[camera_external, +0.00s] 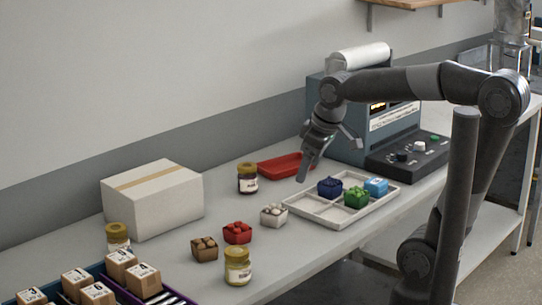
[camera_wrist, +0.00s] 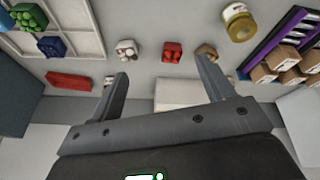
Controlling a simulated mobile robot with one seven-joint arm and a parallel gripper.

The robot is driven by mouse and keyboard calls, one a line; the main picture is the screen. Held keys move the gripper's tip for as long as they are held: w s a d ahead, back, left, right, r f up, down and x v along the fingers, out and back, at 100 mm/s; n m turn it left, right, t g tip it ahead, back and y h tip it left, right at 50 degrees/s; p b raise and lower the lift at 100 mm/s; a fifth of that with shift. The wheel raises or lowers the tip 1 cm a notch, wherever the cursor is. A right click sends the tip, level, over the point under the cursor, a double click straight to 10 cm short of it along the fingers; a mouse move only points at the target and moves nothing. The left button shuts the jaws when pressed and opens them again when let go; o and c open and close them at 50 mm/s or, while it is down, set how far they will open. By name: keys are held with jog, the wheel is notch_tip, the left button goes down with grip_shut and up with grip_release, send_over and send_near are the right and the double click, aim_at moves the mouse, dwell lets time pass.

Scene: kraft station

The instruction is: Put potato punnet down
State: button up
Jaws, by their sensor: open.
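The potato punnet (camera_external: 204,249), a small brown box with brown lumps, stands upright on the table at the front, left of the red punnet (camera_external: 237,233). In the wrist view the potato punnet (camera_wrist: 206,50) shows partly behind the right fingertip. My gripper (camera_external: 331,163) is open and empty, raised above the table near the divided tray (camera_external: 300,211), well to the right of the potato punnet and apart from it. In the wrist view both fingers of my gripper (camera_wrist: 163,68) are spread with nothing between them.
A white punnet (camera_external: 273,215), jars (camera_external: 247,179) and (camera_external: 238,266) and a white carton (camera_external: 152,200) stand around. The tray holds blue and green punnets and a light-blue box (camera_external: 376,187). A red tray (camera_external: 286,165) lies behind. A crate of small boxes (camera_external: 98,293) is front left.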

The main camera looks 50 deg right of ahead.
jog(key=s+d+f+m+t, duration=0.1)
jog(key=s+d+f+m, duration=0.1)
jog(key=s, duration=0.6)
jog(key=shift+s+d+m+t, duration=0.3)
jog(key=shift+d+m, duration=0.5)
jog(key=shift+m, duration=0.2)
